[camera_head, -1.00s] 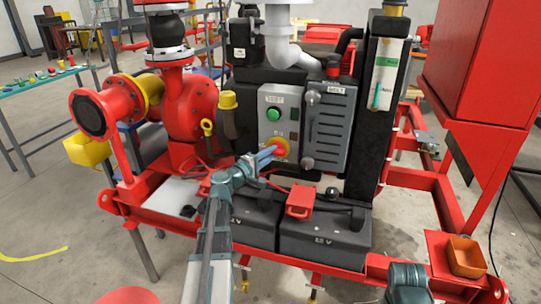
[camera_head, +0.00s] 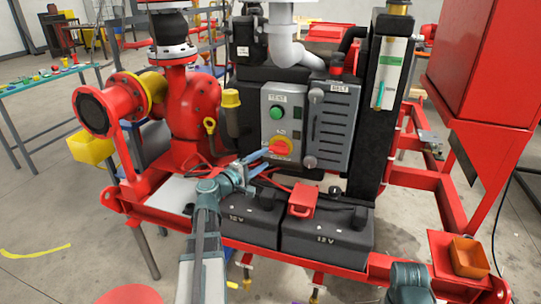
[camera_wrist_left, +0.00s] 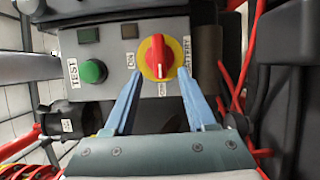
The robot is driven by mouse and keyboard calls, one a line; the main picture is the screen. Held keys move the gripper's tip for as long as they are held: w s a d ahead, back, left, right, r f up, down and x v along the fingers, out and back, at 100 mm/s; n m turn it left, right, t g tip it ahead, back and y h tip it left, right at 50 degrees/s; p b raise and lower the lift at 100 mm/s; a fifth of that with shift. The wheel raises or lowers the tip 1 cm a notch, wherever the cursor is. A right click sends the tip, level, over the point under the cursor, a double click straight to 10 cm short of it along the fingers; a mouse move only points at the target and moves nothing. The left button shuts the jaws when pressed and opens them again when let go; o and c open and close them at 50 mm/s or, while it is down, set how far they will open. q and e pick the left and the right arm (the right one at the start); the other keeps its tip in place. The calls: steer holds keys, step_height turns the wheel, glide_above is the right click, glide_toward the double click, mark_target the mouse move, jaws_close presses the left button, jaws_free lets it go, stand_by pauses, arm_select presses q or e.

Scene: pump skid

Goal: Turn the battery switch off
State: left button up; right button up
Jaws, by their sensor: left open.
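The battery switch (camera_head: 282,147) is a red knob on a round yellow plate, low on the grey control panel (camera_head: 272,105). In the left wrist view the knob (camera_wrist_left: 158,56) has its grip upright in the picture, its white mark pointing down to a small label that I cannot read surely. In the head view the grip lies nearly level. My left gripper (camera_head: 257,162) is open, left of and below the knob. In the wrist view its blue fingers (camera_wrist_left: 158,75) are spread to either side of the knob, their tips apparently short of it.
A green test button (camera_head: 274,113) is above the switch. A grey ribbed box (camera_head: 330,125) stands right of the panel. Black batteries (camera_head: 327,233) with a red terminal cover (camera_head: 302,200) lie below. A red pump (camera_head: 190,110) stands to the left.

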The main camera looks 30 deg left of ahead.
arm_select(q)
steer(key=s+a, duration=0.1)
steer(key=s, duration=0.7)
steer(key=shift+a, duration=0.15)
steer(key=shift+f, duration=0.1)
arm_select(e)
steer(key=shift+s, duration=0.1)
